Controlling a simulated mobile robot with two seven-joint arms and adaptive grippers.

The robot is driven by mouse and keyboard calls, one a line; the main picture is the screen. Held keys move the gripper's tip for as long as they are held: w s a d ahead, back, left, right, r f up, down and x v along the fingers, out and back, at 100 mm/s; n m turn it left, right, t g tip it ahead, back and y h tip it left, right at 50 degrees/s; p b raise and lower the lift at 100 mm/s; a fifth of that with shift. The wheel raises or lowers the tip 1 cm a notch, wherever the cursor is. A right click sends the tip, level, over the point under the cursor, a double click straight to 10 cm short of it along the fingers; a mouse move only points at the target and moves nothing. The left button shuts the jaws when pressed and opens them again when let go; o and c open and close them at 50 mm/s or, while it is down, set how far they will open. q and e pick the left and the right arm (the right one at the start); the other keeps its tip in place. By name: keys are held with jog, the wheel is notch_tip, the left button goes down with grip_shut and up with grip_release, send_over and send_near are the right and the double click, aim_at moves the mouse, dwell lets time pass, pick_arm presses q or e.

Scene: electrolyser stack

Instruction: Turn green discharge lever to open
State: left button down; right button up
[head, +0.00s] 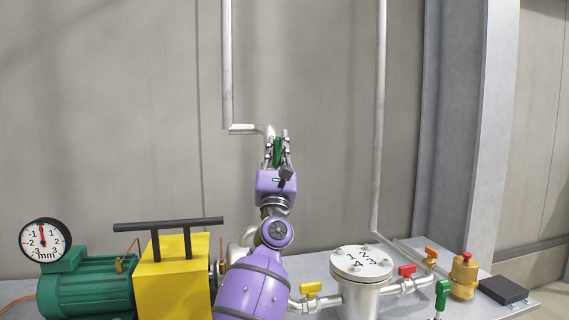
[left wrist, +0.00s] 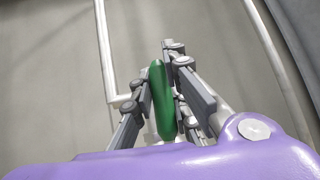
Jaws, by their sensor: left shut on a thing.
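The green discharge lever (head: 277,152) is in the head view at the end of the bent pipe on the wall side, above the equipment. It stands upright between the fingers of my left gripper (head: 277,140). In the left wrist view the green lever (left wrist: 161,100) is a long rounded handle lying lengthwise between the fingers of my left gripper (left wrist: 163,85). The left gripper is shut on the lever. The valve body under the lever is mostly hidden by my gripper. My right gripper is not in view.
A second green lever (head: 442,294) stands at lower right, by red (head: 407,270) and orange (head: 431,252) levers. A yellow lever (head: 311,288) is beside my arm. A numbered cylinder (head: 361,264), yellow block (head: 172,277) and green motor (head: 88,291) with gauge (head: 45,240) stand below.

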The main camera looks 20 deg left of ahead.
pick_arm(q)
jog(key=shift+s+a+f+n+y+b, duration=0.15)
jog(key=shift+n+y+b, duration=0.1)
jog(key=shift+n+y, duration=0.15)
jog(key=shift+a+r+n+y+b, duration=0.1)
jog(key=shift+n+y+b, duration=0.1)
jog(key=shift+n+y, duration=0.15)
jog(key=shift+s+a+n+g+y, duration=0.1)
jog(key=shift+n+g+y, duration=0.2)
jog(key=shift+n+y, duration=0.2)
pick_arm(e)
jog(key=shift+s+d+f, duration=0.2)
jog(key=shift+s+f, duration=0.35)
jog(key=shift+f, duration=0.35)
pick_arm(q)
jog(key=c, duration=1.7)
grip_release()
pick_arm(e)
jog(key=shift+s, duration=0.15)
pick_arm(q)
jog(key=v, duration=1.2)
jog(key=shift+s, duration=0.1)
